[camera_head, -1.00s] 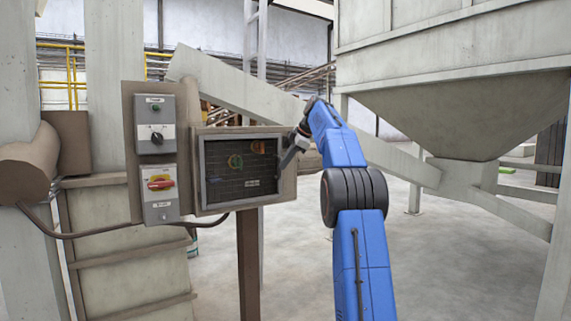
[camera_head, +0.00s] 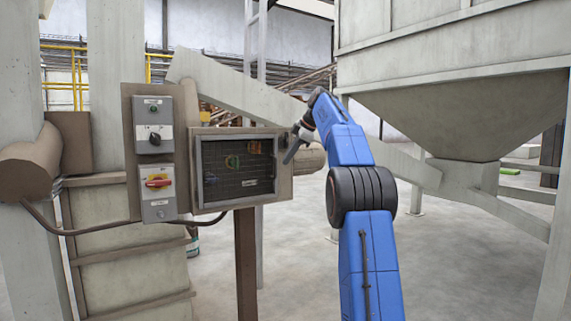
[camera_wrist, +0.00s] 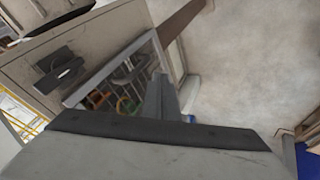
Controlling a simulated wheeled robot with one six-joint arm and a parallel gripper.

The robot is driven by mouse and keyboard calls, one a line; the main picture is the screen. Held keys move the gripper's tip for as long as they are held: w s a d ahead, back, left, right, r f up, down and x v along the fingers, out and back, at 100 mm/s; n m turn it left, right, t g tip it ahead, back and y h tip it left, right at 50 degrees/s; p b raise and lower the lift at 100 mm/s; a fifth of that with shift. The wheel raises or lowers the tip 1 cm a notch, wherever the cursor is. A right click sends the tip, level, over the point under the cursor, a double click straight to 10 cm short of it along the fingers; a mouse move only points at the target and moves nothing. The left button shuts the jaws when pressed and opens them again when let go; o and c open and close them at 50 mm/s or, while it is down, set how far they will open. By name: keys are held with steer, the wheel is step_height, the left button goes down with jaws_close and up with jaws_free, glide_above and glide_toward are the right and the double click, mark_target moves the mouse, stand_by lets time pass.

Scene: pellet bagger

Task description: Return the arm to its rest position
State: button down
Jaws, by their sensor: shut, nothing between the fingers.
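My blue arm (camera_head: 367,239) rises at the centre right of the head view and bends left at its top. My gripper (camera_head: 292,152) is near the right edge of the framed panel, shut and empty, its fingers pointing down and left. In the wrist view my gripper (camera_wrist: 161,95) shows as grey fingers close together in front of the panel. The panel (camera_head: 240,169) has a dark face with a green part and an orange part. I cannot tell from these views whether the fingers touch the frame, but they appear apart from it.
Left of the panel are a grey switch box (camera_head: 154,124) with a black knob and another (camera_head: 158,193) with a red and yellow switch. A large hopper (camera_head: 455,110) hangs at the right, with a sloping beam below it. The floor (camera_head: 460,260) at the lower right is clear.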

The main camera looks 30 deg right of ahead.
steer(key=v, duration=0.6)
steer(key=shift+s+d+r, duration=0.2)
steer(key=shift+d, duration=0.05)
steer(key=shift+a, duration=0.1)
steer(key=s+a+f+m+g+h, duration=0.1)
steer(key=s+a+f+m, duration=0.35)
steer(key=s+a, duration=0.55)
steer(key=s+a+f+m, duration=0.3)
steer(key=s+a+f, duration=0.2)
steer(key=s+a, duration=0.55)
steer(key=s+a+f+m, duration=0.3)
steer(key=s+a+f, duration=0.2)
steer(key=s+f, duration=0.9)
steer(key=s+a+f+m+h, duration=0.1)
steer(key=s+a+f+m, duration=0.2)
steer(key=s+f, duration=1.2)
step_height(320, 180, down, 3)
steer(key=a, duration=0.2)
steer(key=shift+a+g+h, duration=0.3)
steer(key=shift+a+g, duration=0.1)
